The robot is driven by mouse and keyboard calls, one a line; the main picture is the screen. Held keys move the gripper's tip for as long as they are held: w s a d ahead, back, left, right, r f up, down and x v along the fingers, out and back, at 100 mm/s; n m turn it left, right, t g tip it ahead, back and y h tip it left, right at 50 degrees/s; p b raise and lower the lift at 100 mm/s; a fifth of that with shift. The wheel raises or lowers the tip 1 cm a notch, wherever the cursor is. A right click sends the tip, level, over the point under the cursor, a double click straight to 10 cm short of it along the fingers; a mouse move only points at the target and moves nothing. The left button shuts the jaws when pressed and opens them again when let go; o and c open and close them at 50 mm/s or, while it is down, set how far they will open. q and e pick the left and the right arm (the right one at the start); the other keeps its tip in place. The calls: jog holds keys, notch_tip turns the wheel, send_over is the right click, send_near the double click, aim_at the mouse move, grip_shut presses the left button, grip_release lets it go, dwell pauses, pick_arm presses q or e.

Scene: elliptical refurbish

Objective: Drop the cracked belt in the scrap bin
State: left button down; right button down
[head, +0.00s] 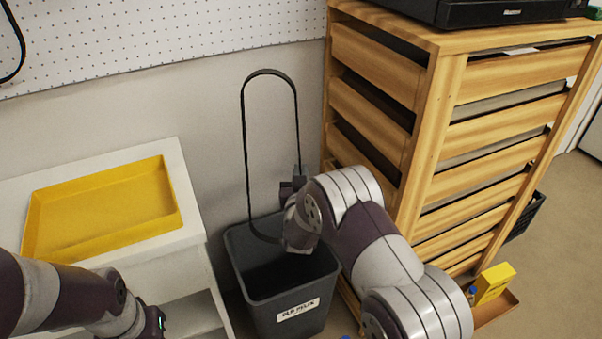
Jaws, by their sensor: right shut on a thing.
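The belt (245,139) is a thin dark loop, standing upright as a long oval; any crack is too small to see. My right gripper (296,178) is shut on the belt's right side. The belt's lower end hangs at the opening of the dark grey bin (290,315), which has a white label on its front. I cannot tell whether the belt touches the bin. My right wrist hides part of the bin's right rim. My left arm is at the lower left; its gripper (155,322) is partly cut off by the frame's bottom edge, and its jaws do not show clearly.
A yellow tray (105,208) lies on a white shelf unit (185,237) left of the bin. A wooden drawer cabinet (436,125) stands close on the right with a black device (500,12) on top. A yellow box (494,283) sits low at right. Another dark loop (17,38) hangs at upper left.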

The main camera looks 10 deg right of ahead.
notch_tip(320, 180, down, 24)
jog(key=b, duration=1.7)
jog(key=shift+b, duration=0.4)
jog(key=c, duration=1.1)
grip_release()
jog(key=shift+c, duration=0.2)
jog(key=shift+f, duration=0.1)
jog(key=shift+s+f, duration=0.1)
